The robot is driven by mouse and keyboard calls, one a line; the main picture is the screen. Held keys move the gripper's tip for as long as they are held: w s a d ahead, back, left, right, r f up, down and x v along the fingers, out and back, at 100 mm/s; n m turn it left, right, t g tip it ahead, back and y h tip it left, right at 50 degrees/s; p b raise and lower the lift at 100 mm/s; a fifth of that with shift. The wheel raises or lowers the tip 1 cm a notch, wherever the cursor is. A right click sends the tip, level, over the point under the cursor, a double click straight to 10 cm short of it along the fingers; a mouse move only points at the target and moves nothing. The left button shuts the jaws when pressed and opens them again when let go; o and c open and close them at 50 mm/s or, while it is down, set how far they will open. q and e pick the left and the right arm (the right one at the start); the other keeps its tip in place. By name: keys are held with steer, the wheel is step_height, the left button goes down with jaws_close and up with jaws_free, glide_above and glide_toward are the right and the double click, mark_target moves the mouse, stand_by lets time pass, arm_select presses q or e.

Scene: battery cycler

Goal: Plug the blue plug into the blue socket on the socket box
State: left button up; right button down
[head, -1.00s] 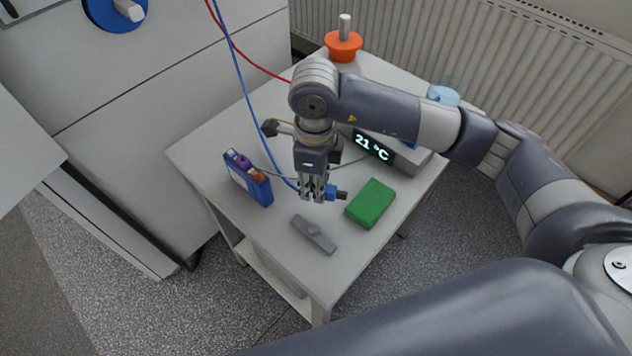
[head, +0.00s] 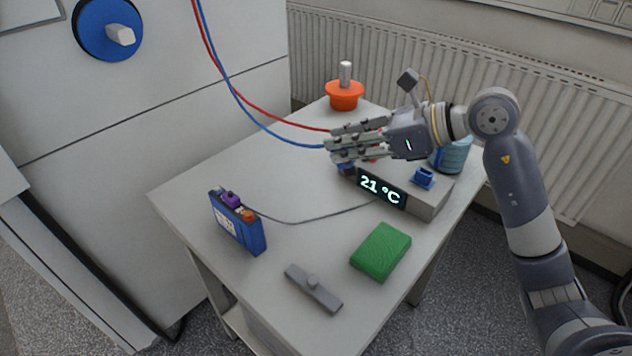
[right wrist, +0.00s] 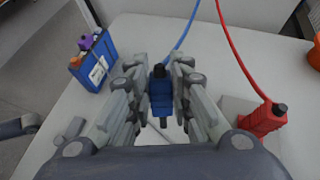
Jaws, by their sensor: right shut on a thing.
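My right gripper (head: 338,146) is shut on the blue plug (right wrist: 161,98), with fingers on both sides of it in the right wrist view. It lies roughly level above the table, fingers pointing left. In the head view the blue plug (head: 346,169) shows partly below the fingers, its blue cable running up to the left. The socket box (head: 432,205) is grey with a lit 21 °C display. Its blue socket (head: 424,178) is on top, right of and apart from the plug. My left gripper is not in view.
A red plug (right wrist: 265,120) with a red cable stands beside the gripper. An orange pot (head: 344,95) and blue jar (head: 454,157) stand behind. The table's left middle has free room.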

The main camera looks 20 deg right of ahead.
steer(key=s+d+r+m+t+b, duration=0.2)
steer(key=d+t+b, duration=0.15)
steer(key=d, duration=0.55)
steer(key=s+d+r+m+t+b, duration=0.2)
steer(key=d+r+t+b, duration=0.15)
steer(key=d, duration=0.55)
arm_select(q)
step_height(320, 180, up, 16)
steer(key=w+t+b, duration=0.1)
steer(key=b, duration=0.2)
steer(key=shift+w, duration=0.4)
arm_select(e)
step_height(320, 180, down, 7)
steer(key=shift+w+r, duration=0.15)
steer(key=shift+a, duration=0.1)
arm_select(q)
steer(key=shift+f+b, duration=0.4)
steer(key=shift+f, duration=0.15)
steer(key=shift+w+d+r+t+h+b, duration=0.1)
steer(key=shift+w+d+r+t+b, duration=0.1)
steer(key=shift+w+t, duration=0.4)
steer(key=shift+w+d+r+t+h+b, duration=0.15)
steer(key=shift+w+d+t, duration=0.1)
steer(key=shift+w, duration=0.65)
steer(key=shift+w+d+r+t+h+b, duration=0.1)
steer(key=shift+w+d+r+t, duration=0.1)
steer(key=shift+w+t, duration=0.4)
arm_select(e)
steer(key=shift+f, duration=0.45)
stand_by(1.1)
